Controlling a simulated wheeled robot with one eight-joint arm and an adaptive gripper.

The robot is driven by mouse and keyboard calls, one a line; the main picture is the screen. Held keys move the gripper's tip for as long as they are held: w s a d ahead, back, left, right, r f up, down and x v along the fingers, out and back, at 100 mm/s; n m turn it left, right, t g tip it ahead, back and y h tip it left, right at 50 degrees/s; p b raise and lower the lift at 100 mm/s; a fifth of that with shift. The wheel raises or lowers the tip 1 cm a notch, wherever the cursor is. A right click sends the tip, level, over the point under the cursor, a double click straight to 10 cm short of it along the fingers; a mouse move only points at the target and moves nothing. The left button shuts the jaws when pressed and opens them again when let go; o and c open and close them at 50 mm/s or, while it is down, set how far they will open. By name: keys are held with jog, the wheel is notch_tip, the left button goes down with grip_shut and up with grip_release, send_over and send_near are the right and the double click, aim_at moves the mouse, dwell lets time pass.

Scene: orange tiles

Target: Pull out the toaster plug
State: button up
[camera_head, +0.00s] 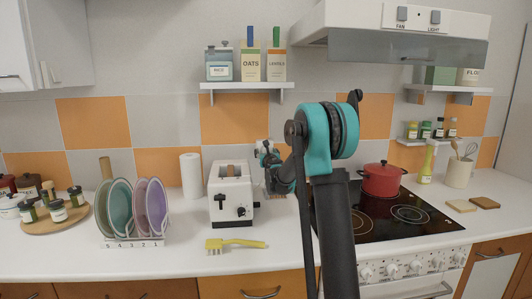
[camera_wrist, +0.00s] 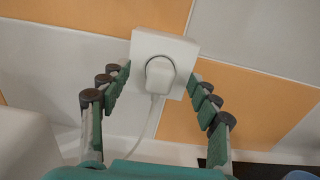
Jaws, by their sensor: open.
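The white toaster (camera_head: 231,192) stands on the counter left of my arm. In the wrist view its white plug (camera_wrist: 159,72) sits in a white square wall socket (camera_wrist: 143,44). A white cord (camera_wrist: 152,120) hangs down from the plug. My gripper (camera_wrist: 158,77) is open, with one green-padded finger on each side of the plug and socket. I cannot tell whether the fingers touch either. In the head view my gripper (camera_head: 270,165) is near the wall right of the toaster, partly hidden by my arm; the plug and socket cannot be made out there.
A paper towel roll (camera_head: 191,175) and a plate rack (camera_head: 133,241) stand left of the toaster. A yellow brush (camera_head: 235,244) lies in front of it. A red pot (camera_head: 381,179) stands on the black stove (camera_head: 370,210) to the right. A shelf (camera_head: 246,86) hangs above.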

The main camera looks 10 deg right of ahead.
grip_shut()
dwell(0.5)
jog(key=shift+s, duration=2.95)
jog(key=shift+s, duration=0.1)
